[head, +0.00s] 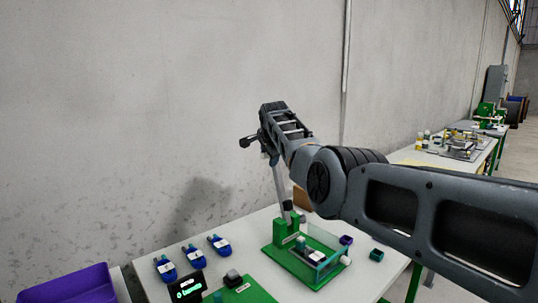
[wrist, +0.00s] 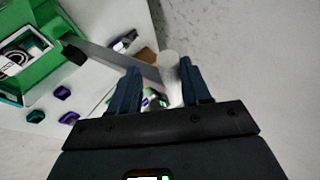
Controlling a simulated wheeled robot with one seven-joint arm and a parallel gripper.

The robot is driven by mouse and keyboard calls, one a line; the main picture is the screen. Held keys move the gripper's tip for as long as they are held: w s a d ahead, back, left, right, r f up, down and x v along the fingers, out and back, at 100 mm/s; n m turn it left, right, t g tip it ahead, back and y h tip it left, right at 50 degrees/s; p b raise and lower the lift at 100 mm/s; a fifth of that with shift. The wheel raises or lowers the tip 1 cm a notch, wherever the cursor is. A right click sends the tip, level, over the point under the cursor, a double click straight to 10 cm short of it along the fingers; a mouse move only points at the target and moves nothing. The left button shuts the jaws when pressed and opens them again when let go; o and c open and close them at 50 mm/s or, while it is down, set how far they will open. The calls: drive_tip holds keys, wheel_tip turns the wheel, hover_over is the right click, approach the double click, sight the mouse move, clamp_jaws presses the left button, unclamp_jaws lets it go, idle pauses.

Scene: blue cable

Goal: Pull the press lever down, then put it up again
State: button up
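The green press (head: 290,232) stands on the white table, and its long grey lever (head: 281,188) rises steeply from it. The lever's top is at my gripper (head: 263,146), high above the table. In the wrist view the lever bar (wrist: 115,58) runs from the green press body at upper left to a pale cylindrical handle (wrist: 171,78). My gripper (wrist: 158,84) has its fingers apart, with the handle between them. The handle lies close to the right finger; a gap shows beside the left one. Contact cannot be told.
Several blue connectors (head: 192,254) lie on the table (head: 240,240) left of the press. A small black display (head: 188,288) and a green block fixture (head: 240,288) stand in front. A purple bin (head: 68,284) is at lower left. The wall is close behind.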

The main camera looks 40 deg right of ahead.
drive_tip(key=shift+o, duration=0.4)
drive_tip(key=shift+s+d+f, duration=0.1)
drive_tip(key=shift+f, duration=0.45)
drive_tip(key=shift+r, duration=0.1)
drive_tip(key=v, duration=0.8)
drive_tip(key=shift+r+b, duration=0.15)
drive_tip(key=shift+b, duration=0.25)
